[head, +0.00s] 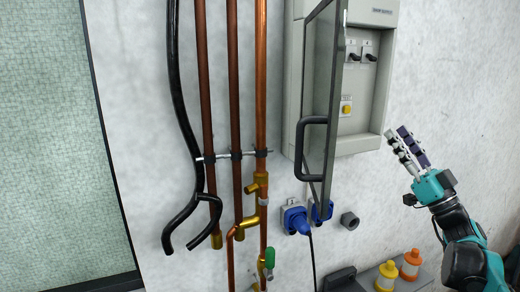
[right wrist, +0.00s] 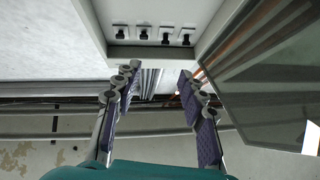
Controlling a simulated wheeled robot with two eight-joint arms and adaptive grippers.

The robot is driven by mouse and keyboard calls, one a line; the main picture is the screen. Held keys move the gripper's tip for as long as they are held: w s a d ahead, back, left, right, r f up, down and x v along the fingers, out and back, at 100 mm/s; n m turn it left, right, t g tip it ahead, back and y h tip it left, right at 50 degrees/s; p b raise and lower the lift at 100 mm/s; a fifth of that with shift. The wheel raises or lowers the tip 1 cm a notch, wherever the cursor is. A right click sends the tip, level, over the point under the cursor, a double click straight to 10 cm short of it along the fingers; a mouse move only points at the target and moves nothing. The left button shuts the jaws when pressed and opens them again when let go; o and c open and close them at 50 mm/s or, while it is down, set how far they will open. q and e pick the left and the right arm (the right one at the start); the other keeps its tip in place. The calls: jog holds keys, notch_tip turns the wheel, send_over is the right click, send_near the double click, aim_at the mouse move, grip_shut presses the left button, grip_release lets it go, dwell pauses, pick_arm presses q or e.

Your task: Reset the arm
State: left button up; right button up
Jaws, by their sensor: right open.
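My right gripper (head: 406,148) is in front of the wall at the right of the head view, to the right of the electrical cabinet (head: 384,84). It is open and empty. Its two fingers also show apart in the right wrist view (right wrist: 157,85), with nothing between them. The cabinet's glass door (head: 320,90) with a black handle (head: 300,150) stands open. Inside are black switches (head: 370,57) and a yellow button (head: 346,109). The switches also show in a row in the right wrist view (right wrist: 143,36). My left gripper is not in view.
Copper pipes (head: 234,100) and black hoses (head: 178,90) run down the wall to the left. Blue sockets (head: 295,218) sit below the cabinet, one with a plug and cable. A yellow object (head: 387,275) and an orange object (head: 411,263) stand at the lower right.

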jog(key=s+a+f+g+b, duration=0.1)
jog(key=a+f+g+b, duration=0.6)
jog(key=a+f, duration=1)
jog(key=s+a+f+m+g+h+b, duration=0.1)
jog(key=s+a+f+g+h+b, duration=0.2)
jog(key=f, duration=0.8)
jog(key=s+a+f+m+g+h+b, duration=0.1)
jog(key=s+a+f+g+b, duration=0.2)
jog(key=f, duration=0.7)
jog(key=s+d+f+m+h+b, duration=0.1)
jog(key=s+d+f+h+b, duration=0.1)
jog(key=f, duration=0.9)
jog(key=s+d+f+m+g+h+b, duration=0.1)
jog(key=s+d+f+h+b, duration=0.2)
jog(key=s+f+b, duration=0.3)
jog(key=s+d+f+m+g+h+b, duration=0.1)
jog(key=s+f+h+b, duration=0.3)
jog(key=f, duration=1.2)
jog(key=s+d+m+h, duration=0.1)
jog(key=s, duration=0.3)
jog(key=shift+s+d+b, duration=0.25)
jog(key=shift+s+b, duration=0.05)
jog(key=shift+s, duration=0.05)
jog(key=shift+f, duration=0.15)
